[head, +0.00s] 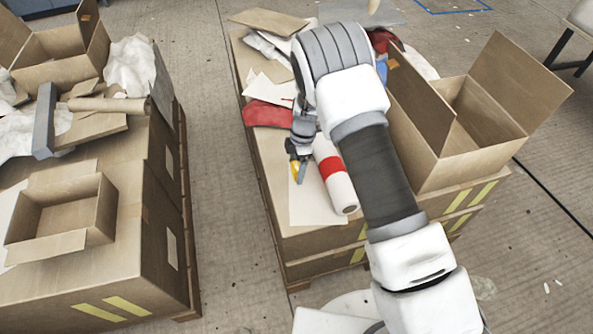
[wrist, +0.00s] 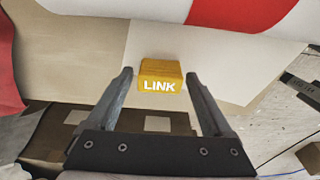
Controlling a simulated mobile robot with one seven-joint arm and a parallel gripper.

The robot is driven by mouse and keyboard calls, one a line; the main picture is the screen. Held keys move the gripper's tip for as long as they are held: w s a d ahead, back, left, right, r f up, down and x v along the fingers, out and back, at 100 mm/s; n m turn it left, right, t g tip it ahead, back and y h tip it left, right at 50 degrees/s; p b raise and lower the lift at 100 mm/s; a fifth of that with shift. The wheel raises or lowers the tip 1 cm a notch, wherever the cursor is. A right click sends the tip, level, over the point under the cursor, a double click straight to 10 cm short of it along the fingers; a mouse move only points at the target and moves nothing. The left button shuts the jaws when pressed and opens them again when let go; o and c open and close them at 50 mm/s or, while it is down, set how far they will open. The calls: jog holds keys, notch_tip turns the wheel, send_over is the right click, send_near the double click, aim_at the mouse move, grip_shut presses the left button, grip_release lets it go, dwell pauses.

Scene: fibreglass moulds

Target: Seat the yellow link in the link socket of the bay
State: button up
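The yellow link (wrist: 160,77) is a small block with "LINK" in white on its face. In the wrist view it lies on a pale sheet, between the tips of my gripper (wrist: 158,80). The fingers are spread, with a gap showing on both sides of the link. In the head view my gripper (head: 298,168) points down near the front left edge of the middle cardboard stack, with a bit of yellow at its fingers. I cannot make out the bay or its link socket in either view.
A white roll with a red band (head: 335,175) lies just right of my gripper. Red cloth (head: 266,114) lies behind it. An open cardboard box (head: 465,125) stands at the right. Another cluttered stack (head: 150,215) stands left, across a clear strip of floor (head: 215,130).

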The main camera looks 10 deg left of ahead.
jog(key=shift+r, duration=0.1)
grip_shut()
